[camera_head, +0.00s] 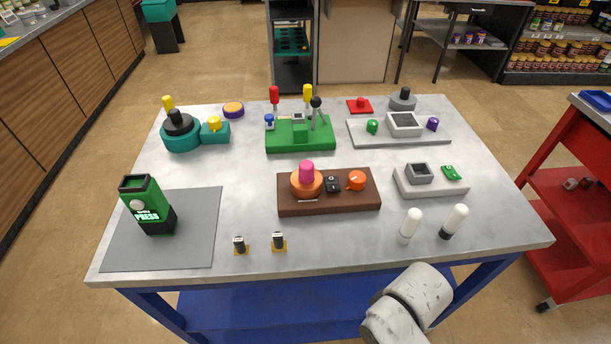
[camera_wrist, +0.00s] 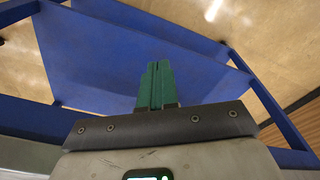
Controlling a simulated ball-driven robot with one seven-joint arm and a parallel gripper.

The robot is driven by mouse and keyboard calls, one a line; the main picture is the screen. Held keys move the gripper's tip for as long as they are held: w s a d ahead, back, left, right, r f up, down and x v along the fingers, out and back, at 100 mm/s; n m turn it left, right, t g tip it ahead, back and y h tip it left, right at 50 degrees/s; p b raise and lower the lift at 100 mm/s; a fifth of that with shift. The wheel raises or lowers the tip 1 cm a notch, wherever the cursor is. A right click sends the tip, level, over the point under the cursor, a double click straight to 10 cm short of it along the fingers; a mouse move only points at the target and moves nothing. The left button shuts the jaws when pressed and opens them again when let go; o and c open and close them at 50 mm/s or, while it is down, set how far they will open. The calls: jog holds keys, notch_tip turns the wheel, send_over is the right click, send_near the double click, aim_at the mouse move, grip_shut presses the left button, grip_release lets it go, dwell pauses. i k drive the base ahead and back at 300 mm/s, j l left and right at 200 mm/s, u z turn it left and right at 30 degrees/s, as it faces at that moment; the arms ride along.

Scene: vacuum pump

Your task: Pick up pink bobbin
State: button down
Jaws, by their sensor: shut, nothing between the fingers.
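The pink bobbin (camera_head: 307,171) stands upright on the orange round base (camera_head: 307,187) at the left of a brown block (camera_head: 329,206), near the middle of the table. My gripper (camera_wrist: 158,68) shows in the wrist view with its two green fingers together and nothing between them. It faces the blue shelf and frame under the table, and the bobbin is out of that view. In the head view only part of my white arm shows, below the table's front edge at the right; the gripper itself is out of sight there.
The brown block also bears a black switch (camera_head: 332,184) and an orange knob (camera_head: 356,180). A green press box (camera_head: 148,205) stands on a grey mat (camera_head: 190,246). The blue table frame (camera_wrist: 272,98) is close to my gripper.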

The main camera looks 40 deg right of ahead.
aim_at(307, 182)
jog(key=i+u, duration=0.3)
jog(key=u, duration=0.15)
jog(key=i+l+u, duration=0.15)
jog(key=i+u, duration=0.15)
jog(key=u, duration=0.15)
